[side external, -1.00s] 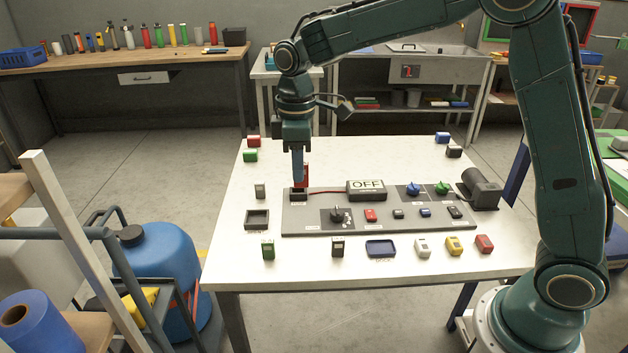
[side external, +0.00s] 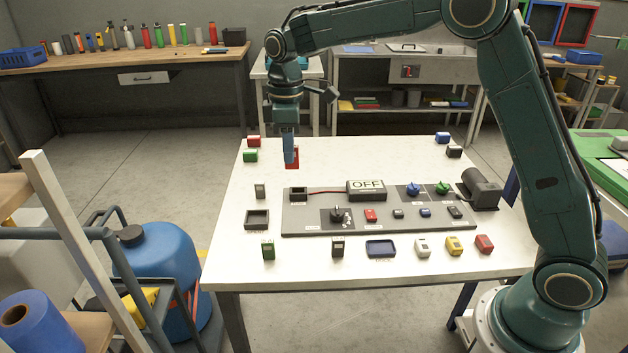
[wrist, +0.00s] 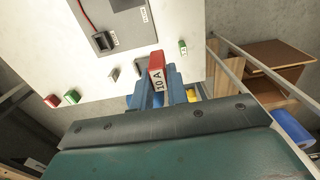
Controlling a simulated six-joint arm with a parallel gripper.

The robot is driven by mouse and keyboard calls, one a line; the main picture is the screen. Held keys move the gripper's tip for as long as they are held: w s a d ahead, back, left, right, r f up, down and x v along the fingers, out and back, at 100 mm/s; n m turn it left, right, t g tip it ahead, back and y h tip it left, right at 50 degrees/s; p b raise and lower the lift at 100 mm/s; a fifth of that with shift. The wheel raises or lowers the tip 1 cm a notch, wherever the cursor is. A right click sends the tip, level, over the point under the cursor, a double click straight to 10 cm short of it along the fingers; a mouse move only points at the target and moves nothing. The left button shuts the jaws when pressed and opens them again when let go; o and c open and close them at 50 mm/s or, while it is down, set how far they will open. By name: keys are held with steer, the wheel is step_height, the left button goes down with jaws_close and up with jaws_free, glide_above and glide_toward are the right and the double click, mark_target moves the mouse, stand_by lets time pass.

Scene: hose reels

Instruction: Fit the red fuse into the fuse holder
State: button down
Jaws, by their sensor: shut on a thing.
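My gripper (side external: 291,163) is shut on a red fuse (side external: 294,152), held in the air above the back left of the white table. In the wrist view the red fuse (wrist: 156,63) sits between the blue fingers (wrist: 158,90) and shows a pale face marked "10 A". The fuse holder (side external: 298,195) is a dark open socket at the left end of the grey panel (side external: 365,219). The fuse is above and behind it, clear of it. The holder (wrist: 103,41) also shows in the wrist view, with its red wire, and it looks empty.
An "OFF" box (side external: 366,189) and knobs stand on the panel. A dark tray (side external: 257,219) and a blue tray (side external: 381,248) lie near it. Several coloured blocks stand along the table edges, including a red one (side external: 254,141) at back left. The back middle is clear.

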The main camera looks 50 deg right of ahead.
steer(key=w+d, duration=0.5)
steer(key=w, duration=0.1)
glide_above(298, 194)
steer(key=w, duration=0.1)
steer(key=shift+w+d+r, duration=0.3)
steer(key=shift+d+r, duration=0.15)
steer(key=shift+d, duration=0.05)
steer(key=shift+f, duration=0.1)
step_height(298, 194, down, 16)
steer(key=shift+r, duration=0.25)
steer(key=shift+f, duration=0.1)
steer(key=shift+f, duration=2.05)
steer(key=shift+f, duration=0.1)
